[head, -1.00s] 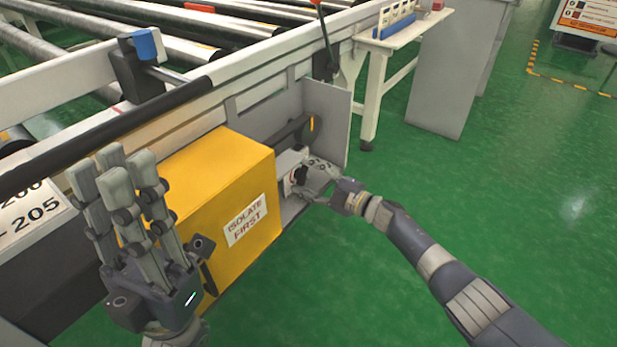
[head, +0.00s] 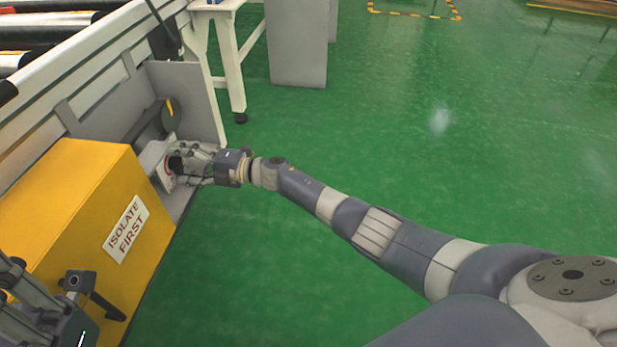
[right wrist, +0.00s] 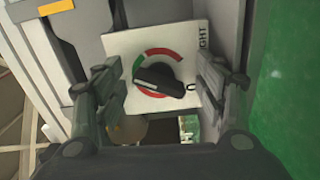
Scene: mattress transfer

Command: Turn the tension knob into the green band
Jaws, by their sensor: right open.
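In the right wrist view the black tension knob (right wrist: 160,82) sits on a white dial plate (right wrist: 118,44) with red arcs. The green band (right wrist: 139,63) is at the dial's upper left. The knob's bar lies slanted, one end toward the left and the other toward the lower right. My right gripper (right wrist: 163,88) is open, one finger on each side of the knob, with gaps between. In the head view the right gripper (head: 192,163) is at the small box beside the yellow cabinet and hides most of the knob. My left gripper (head: 35,300) is partly cut off at lower left.
The yellow cabinet (head: 60,200) labelled "ISOLATE FIRST" stands left of the right gripper. A grey panel (head: 190,98) rises behind the knob box. A white-legged table (head: 230,60) and grey cabinet (head: 297,45) stand farther back. Green floor to the right is clear.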

